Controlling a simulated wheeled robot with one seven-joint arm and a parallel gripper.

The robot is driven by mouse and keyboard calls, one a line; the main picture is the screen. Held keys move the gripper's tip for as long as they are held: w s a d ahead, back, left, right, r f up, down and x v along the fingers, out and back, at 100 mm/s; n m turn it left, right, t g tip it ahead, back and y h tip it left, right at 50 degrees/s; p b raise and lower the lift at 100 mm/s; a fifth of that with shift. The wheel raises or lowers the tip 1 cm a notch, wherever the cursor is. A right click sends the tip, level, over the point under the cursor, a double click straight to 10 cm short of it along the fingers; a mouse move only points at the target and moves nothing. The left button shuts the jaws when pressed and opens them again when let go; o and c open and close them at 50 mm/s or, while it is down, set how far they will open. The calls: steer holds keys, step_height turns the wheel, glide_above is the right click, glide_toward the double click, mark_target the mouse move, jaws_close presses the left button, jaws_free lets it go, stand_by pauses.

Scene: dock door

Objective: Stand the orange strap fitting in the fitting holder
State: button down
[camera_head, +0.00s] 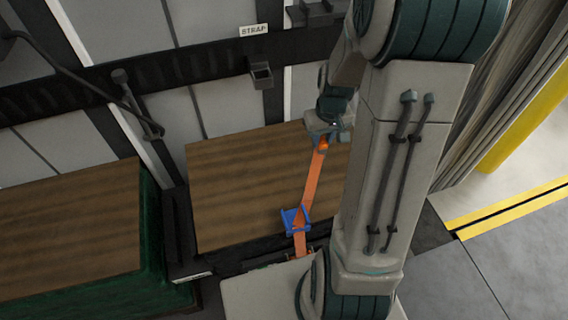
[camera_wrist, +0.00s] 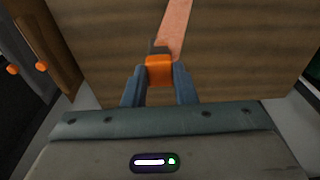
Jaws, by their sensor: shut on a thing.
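The orange strap fitting (camera_wrist: 159,70) is between the two fingers of my gripper (camera_wrist: 158,88) in the wrist view. My gripper is shut on it, and it also shows at the gripper in the head view (camera_head: 322,144). An orange strap (camera_head: 311,182) runs from the fitting down across the brown wooden face and through a blue buckle (camera_head: 296,220). The fitting holder seems to be the small dark grey cup (camera_head: 261,74) under the STRAP label, up and left of my gripper and apart from it. The holder's inside is too small to make out.
The STRAP label (camera_head: 254,30) is on a dark rail at the back. Another brown-topped crate with green sides (camera_head: 70,230) stands at left. A dark lever (camera_head: 140,105) is on the wall. My arm hides much of the right side. Yellow floor stripes (camera_head: 510,207) lie at right.

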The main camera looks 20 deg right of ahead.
steer(key=shift+w+a+f+p, duration=0.3)
steer(key=shift+w+a+f, duration=0.7)
steer(key=shift+a+f, duration=0.65)
steer(key=shift+w+a+f+p, duration=0.25)
steer(key=shift+w+a+f, duration=0.9)
steer(key=shift+f, duration=0.65)
steer(key=shift+w+a+f+p, duration=0.3)
steer(key=shift+w+a+f, duration=0.55)
steer(key=shift+a+f, duration=0.85)
steer(key=shift+f, duration=0.1)
steer(key=shift+f, duration=0.15)
steer(key=c, duration=1.2)
jaws_free()
steer(key=shift+o, duration=0.2)
